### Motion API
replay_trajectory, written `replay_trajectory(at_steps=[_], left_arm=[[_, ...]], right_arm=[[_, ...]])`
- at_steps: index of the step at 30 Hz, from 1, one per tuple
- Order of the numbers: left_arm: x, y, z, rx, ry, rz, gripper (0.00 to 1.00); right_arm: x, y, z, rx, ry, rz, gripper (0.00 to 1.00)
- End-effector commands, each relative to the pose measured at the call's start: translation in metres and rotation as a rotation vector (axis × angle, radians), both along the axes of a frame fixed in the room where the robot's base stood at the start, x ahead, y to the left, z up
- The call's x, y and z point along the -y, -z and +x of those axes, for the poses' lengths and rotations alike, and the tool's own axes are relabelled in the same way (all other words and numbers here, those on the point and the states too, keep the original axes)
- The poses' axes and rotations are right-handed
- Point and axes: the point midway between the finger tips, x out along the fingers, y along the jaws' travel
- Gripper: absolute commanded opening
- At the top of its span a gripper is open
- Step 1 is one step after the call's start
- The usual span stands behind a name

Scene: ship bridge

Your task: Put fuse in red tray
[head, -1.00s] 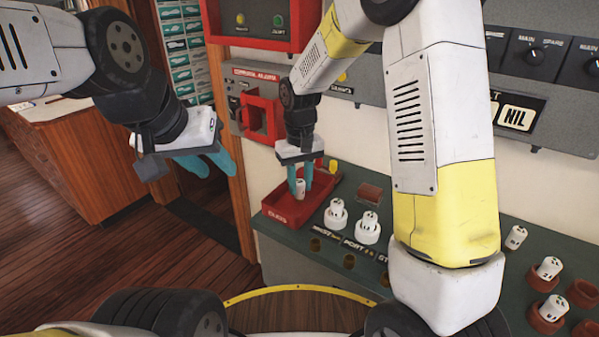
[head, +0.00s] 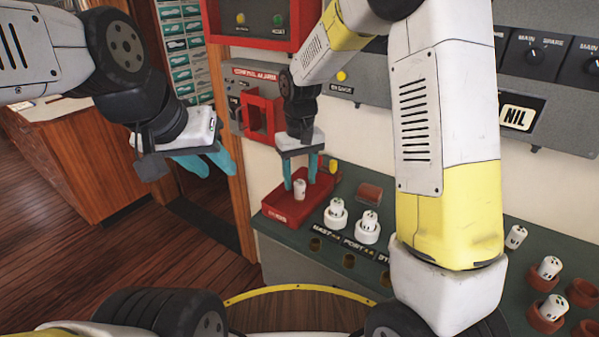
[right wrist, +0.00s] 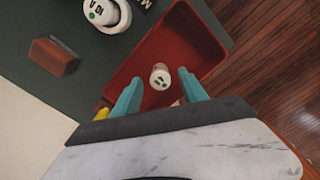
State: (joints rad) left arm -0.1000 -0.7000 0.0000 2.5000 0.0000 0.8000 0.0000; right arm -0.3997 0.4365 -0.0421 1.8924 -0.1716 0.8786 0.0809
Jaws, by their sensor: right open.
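A white fuse (head: 299,188) stands in the red tray (head: 279,217) on the green console. In the right wrist view the fuse (right wrist: 160,77) is upright on the floor of the red tray (right wrist: 183,32). My right gripper (head: 300,184) is over the tray, its teal fingers spread on both sides of the fuse with gaps between. In the right wrist view the right gripper (right wrist: 159,88) holds nothing. My left gripper (head: 208,163) is away to the left, above the floor, empty, with its fingers apart.
Two white fuses in round holders (head: 367,226) stand right of the tray, with a red-brown block (head: 369,193) behind them. More fuses (head: 549,267) and red-brown sockets (head: 583,293) are at the right. A red alarm frame (head: 262,112) is on the wall behind.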

Motion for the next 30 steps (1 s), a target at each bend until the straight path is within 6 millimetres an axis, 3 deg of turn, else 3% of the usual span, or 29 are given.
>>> replay_trajectory(at_steps=[9, 17, 20, 23, 30], left_arm=[[0.0, 0.0, 0.0, 0.0, 0.0, 0.0, 0.36], [0.0, 0.0, 0.0, 0.0, 0.0, 0.0, 0.36], [0.0, 0.0, 0.0, 0.0, 0.0, 0.0, 0.36], [0.0, 0.0, 0.0, 0.0, 0.0, 0.0, 0.36], [0.0, 0.0, 0.0, 0.0, 0.0, 0.0, 0.36]], right_arm=[[0.0, -0.07, 0.001, 0.005, 0.0, 0.002, 0.5], [0.001, -0.1, -0.001, 0.005, 0.001, 0.002, 0.5], [0.009, -0.111, -0.007, 0.022, 0.015, 0.018, 0.5], [0.029, -0.13, -0.023, 0.064, 0.048, 0.054, 0.5], [0.09, -0.171, -0.096, 0.237, 0.167, 0.172, 0.5]])
